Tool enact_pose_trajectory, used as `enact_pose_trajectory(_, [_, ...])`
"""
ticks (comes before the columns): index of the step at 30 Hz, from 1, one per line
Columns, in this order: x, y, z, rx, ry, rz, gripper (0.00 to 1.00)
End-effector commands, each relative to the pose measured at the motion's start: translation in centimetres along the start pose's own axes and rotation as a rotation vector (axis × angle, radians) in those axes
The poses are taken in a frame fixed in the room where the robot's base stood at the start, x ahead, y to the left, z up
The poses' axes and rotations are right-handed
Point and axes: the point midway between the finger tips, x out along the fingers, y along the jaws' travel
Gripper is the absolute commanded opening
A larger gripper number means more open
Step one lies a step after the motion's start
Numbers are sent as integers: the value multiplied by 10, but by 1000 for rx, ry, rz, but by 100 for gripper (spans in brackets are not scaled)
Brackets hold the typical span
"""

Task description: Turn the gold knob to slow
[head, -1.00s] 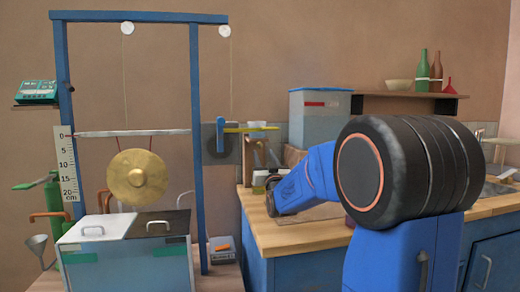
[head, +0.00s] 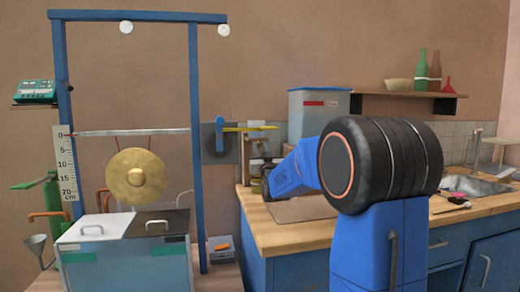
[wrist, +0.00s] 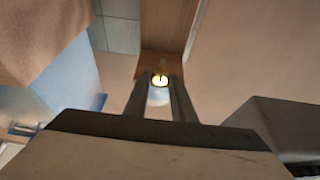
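A small round yellow-gold face with a dark mark (wrist: 159,80), which looks like the gold knob, shows in the wrist view in front of a brown wooden surface. My gripper (wrist: 160,84) has its two grey fingers apart, one on each side of this face. I cannot tell whether they touch it. A pale blurred shape lies below the face between the fingers. No slow marking is readable. In the head view my blue arm reaches left over the counter, and my gripper and the knob cannot be made out there.
A wooden counter (head: 300,236) carries a pale lidded bin (head: 317,112) and a sink (head: 474,185). A blue frame (head: 196,140) with a hanging gong (head: 137,178) stands at left. A shelf (head: 408,94) holds bottles. The counter front is clear.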

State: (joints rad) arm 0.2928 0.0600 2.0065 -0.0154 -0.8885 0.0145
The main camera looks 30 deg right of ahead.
Motion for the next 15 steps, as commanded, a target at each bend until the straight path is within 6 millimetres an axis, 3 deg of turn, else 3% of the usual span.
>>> enact_pose_trajectory(15, [0, -2, 0, 117, 0, 46, 1])
